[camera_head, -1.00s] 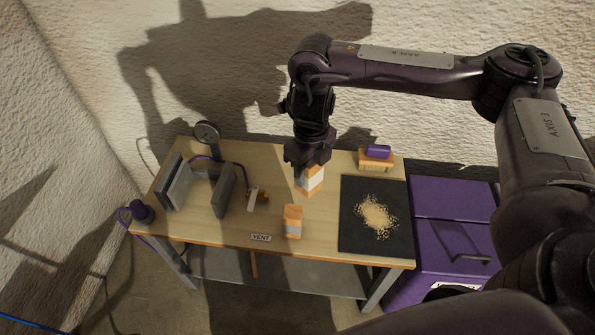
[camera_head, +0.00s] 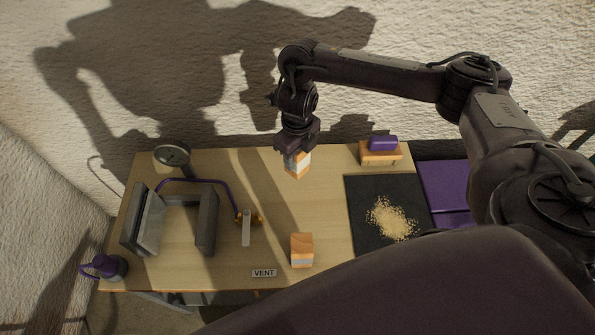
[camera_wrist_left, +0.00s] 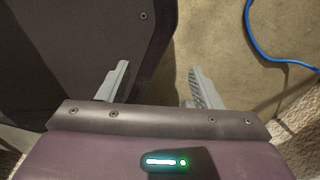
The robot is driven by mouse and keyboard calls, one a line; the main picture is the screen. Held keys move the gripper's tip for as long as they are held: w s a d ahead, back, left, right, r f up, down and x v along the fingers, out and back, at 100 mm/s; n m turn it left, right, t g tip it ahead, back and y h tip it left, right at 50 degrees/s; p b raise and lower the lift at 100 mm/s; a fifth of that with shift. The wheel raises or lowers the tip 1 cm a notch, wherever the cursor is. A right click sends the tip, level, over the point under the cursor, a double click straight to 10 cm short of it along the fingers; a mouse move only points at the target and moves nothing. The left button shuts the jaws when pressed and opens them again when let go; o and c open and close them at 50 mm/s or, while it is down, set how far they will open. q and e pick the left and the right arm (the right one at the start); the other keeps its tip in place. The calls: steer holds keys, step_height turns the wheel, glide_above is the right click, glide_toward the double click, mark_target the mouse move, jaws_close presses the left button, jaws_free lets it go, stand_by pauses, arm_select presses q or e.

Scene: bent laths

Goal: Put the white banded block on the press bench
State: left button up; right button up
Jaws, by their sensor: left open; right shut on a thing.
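My right gripper (camera_head: 296,148) is shut on an orange block with a white band (camera_head: 297,164). It holds the block near the back middle of the wooden bench (camera_head: 270,215); whether its underside touches the top I cannot tell. A second orange block (camera_head: 302,250), with a greyish band, stands near the bench's front edge. My left gripper (camera_wrist_left: 158,88) shows only in the left wrist view, open and empty above the floor.
A grey vise-like press (camera_head: 205,220) with a gauge (camera_head: 173,154) stands at the left, a small metal valve (camera_head: 246,227) beside it. A black mat (camera_head: 365,190) with shavings (camera_head: 390,218) lies at the right. An orange block with a purple top (camera_head: 380,150) sits behind it.

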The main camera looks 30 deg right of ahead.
mark_target(297, 168)
steer(key=shift+f, duration=0.85)
step_height(297, 168, down, 4)
steer(key=shift+r+b, duration=0.2)
steer(key=shift+b, duration=0.8)
arm_select(q)
steer(key=w, duration=0.3)
steer(key=w+f, duration=0.1)
steer(key=shift+w+d, duration=0.15)
steer(key=shift+d, duration=0.1)
arm_select(e)
steer(key=shift+w+f, duration=0.1)
steer(key=shift+f, duration=0.15)
arm_select(q)
steer(key=shift+f, duration=0.1)
arm_select(e)
steer(key=shift+f, duration=0.1)
steer(key=o, duration=1.1)
arm_select(q)
steer(key=shift+w+d, duration=0.15)
steer(key=shift+w, duration=0.15)
